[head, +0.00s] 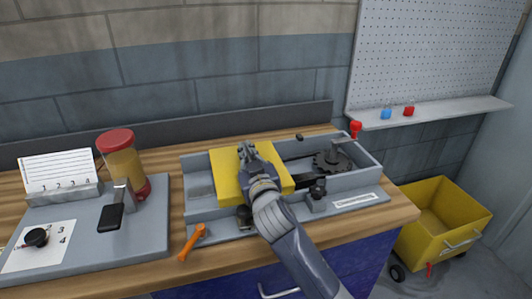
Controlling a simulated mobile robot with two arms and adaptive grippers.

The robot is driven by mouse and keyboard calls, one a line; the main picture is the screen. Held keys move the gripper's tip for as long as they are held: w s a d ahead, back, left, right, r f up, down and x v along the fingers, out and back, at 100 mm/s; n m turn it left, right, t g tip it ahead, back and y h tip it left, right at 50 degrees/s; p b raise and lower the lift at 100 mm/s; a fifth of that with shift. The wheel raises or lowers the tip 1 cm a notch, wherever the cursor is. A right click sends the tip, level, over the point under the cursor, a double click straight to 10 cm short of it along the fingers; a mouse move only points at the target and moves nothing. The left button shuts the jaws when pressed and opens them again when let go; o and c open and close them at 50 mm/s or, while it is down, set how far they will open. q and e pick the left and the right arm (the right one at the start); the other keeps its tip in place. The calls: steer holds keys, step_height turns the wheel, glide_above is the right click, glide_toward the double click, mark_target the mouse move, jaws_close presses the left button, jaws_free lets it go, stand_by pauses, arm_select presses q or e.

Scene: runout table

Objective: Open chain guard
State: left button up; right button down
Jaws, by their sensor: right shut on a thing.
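The yellow chain guard (224,169) lies over the left and middle part of the long grey housing (192,190) on the table. My right gripper (246,152) reaches in from the lower right and is shut on the chain guard near its middle. The gripper and wrist hide part of the guard and the exact grip. To the right of the guard, a dark chain and toothed sprocket (331,162) are exposed in the housing. My left gripper is not in view.
A red-knobbed crank (355,129) stands at the housing's right end. An orange tool (190,243) lies at the front left. A grey board (145,245) holds a red-capped jar (122,160) and a card. A yellow cart (436,222) stands at right. Blue and red padlocks sit on the shelf (440,111).

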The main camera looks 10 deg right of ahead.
steer(key=shift+a, duration=0.65)
steer(key=c, duration=1.8)
jaws_free()
steer(key=shift+o, duration=0.6)
steer(key=shift+s+a+f, duration=0.1)
steer(key=shift+s+f, duration=0.3)
steer(key=shift+s, duration=0.25)
steer(key=s, duration=1)
steer(key=shift+s+d+r, duration=0.35)
steer(key=shift+s+r, duration=0.05)
